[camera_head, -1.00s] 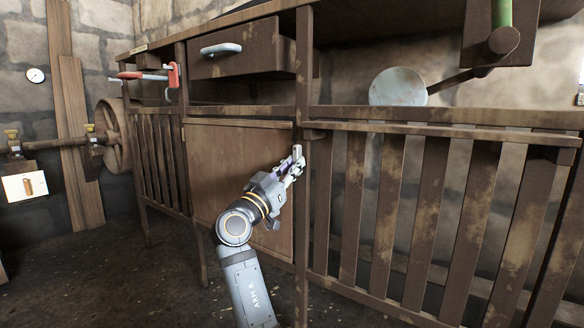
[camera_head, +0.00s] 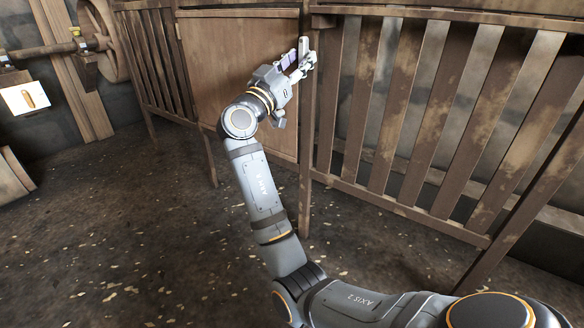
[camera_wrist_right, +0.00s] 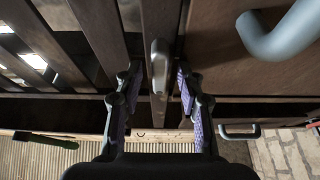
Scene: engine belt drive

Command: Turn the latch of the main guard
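The latch (camera_wrist_right: 159,66) is a short grey-brown bar. In the right wrist view it stands lengthwise in the picture, against a dark post, between the fingers of my right gripper (camera_wrist_right: 159,86). The fingers are open, with a gap on each side of the latch. In the head view my right gripper (camera_head: 303,60) is at the upper part of the post, between the slatted guard (camera_head: 437,105) and the brown panel (camera_head: 237,60). There the latch cannot be told clearly from the fingers. My left gripper is out of view.
In the wrist view, a large grey handle (camera_wrist_right: 278,36) is right of the fingers, and a smaller handle (camera_wrist_right: 240,134) is farther down. The floor before the panel is clear.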

